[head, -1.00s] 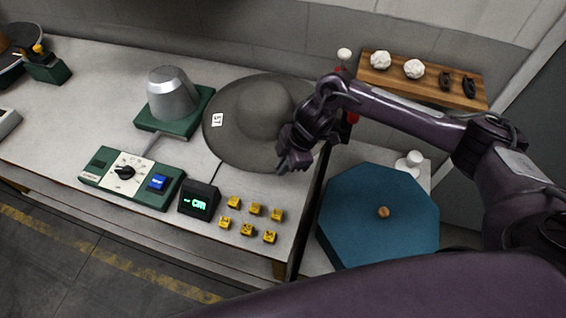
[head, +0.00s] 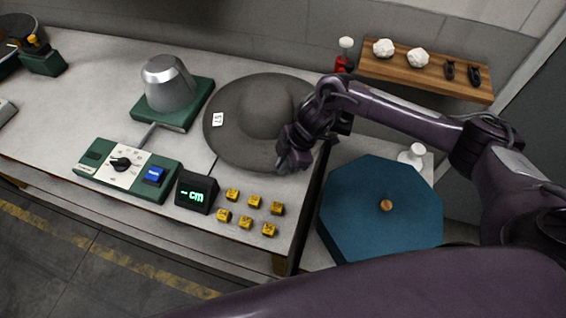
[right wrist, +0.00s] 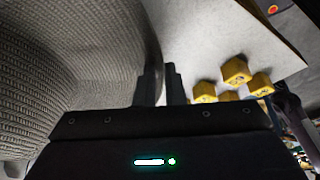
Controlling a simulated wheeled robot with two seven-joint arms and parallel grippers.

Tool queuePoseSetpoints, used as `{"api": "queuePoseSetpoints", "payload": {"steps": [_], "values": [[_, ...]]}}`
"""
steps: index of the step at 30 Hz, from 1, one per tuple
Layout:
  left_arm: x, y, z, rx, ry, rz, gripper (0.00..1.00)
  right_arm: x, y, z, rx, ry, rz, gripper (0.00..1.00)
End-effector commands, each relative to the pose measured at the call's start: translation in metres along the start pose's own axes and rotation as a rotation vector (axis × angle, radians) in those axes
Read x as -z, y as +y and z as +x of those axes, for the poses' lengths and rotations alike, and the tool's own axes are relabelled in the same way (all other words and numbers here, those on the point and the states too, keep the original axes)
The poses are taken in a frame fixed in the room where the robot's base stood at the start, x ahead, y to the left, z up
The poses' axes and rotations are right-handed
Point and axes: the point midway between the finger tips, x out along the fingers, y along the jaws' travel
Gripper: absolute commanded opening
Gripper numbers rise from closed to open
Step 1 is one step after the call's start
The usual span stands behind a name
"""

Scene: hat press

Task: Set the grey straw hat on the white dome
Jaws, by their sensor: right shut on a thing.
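The grey straw hat (head: 257,118) lies brim down on the table, with a small white number tag on the left of its brim. My right gripper (head: 288,165) is shut on the right edge of the brim. In the right wrist view the woven hat (right wrist: 80,65) fills the left side, its brim edge at the fingers (right wrist: 163,85). A silver-grey dome (head: 168,84) with a flat top stands on a green base left of the hat, bare. It looks metallic rather than white. My left gripper is not in view.
A green control box (head: 128,168) with a dial and blue button, a small display (head: 196,192) and several yellow blocks (head: 245,223) lie in front. A blue octagonal lid (head: 380,225) is at right. A wooden shelf (head: 430,78) holds white lumps. Another hat is far left.

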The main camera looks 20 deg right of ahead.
Motion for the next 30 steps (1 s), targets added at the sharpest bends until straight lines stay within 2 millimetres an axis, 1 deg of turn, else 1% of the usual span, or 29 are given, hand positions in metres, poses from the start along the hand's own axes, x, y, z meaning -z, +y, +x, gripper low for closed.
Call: {"api": "queuePoseSetpoints", "payload": {"steps": [25, 29, 30], "values": [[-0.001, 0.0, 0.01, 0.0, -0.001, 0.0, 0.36, -0.006, 0.0, 0.015, -0.001, 0.0, -0.001, 0.0], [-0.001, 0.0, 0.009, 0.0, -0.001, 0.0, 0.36, -0.006, 0.0, 0.014, -0.001, 0.0, -0.001, 0.0], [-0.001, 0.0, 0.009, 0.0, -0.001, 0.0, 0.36, -0.006, 0.0, 0.014, -0.001, 0.0, -0.001, 0.11]]}}
